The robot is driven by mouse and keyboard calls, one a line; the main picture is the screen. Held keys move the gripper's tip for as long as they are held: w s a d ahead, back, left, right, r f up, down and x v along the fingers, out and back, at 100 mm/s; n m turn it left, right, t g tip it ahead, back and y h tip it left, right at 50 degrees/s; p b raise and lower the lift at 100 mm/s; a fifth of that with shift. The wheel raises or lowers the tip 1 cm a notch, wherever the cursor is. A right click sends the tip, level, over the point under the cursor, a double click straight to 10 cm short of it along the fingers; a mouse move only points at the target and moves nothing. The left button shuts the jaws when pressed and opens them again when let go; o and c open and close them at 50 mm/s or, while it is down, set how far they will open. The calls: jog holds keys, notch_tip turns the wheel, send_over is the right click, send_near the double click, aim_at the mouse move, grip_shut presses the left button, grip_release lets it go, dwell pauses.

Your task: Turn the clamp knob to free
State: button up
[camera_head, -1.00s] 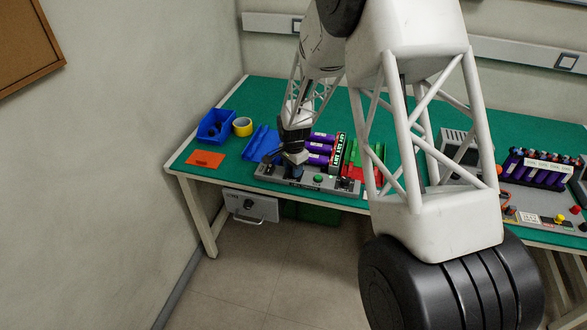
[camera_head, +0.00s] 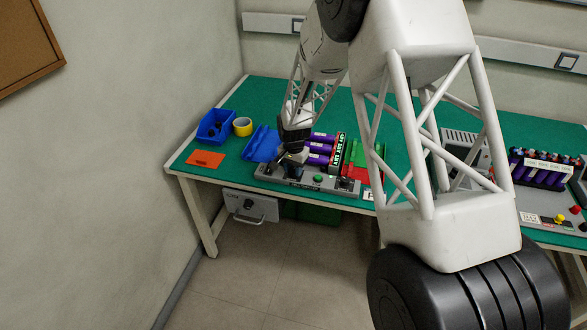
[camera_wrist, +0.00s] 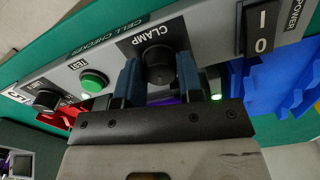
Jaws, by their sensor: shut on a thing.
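The clamp knob (camera_wrist: 158,68) is a round black knob under the CLAMP label on the grey cell checker panel (camera_wrist: 215,30). In the wrist view my gripper (camera_wrist: 158,84) has one blue finger on each side of the knob and is shut on it. The knob's front is partly hidden, and I cannot tell which way its mark points. In the head view my gripper (camera_head: 293,157) is at the left part of the cell checker (camera_head: 335,184), and the knob is hidden there.
A green TEST button (camera_wrist: 93,82) and a black power switch (camera_wrist: 262,28) flank the knob. Purple cells (camera_head: 320,148) lie behind the checker. A blue bin (camera_head: 215,127), yellow tape (camera_head: 242,126) and an orange sheet (camera_head: 205,158) are at the left of the green table.

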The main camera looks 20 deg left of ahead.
aim_at(294, 169)
jog(key=n, duration=1.3)
jog(key=shift+n, duration=0.4)
jog(key=o, duration=0.9)
jog(key=shift+r, duration=3.9)
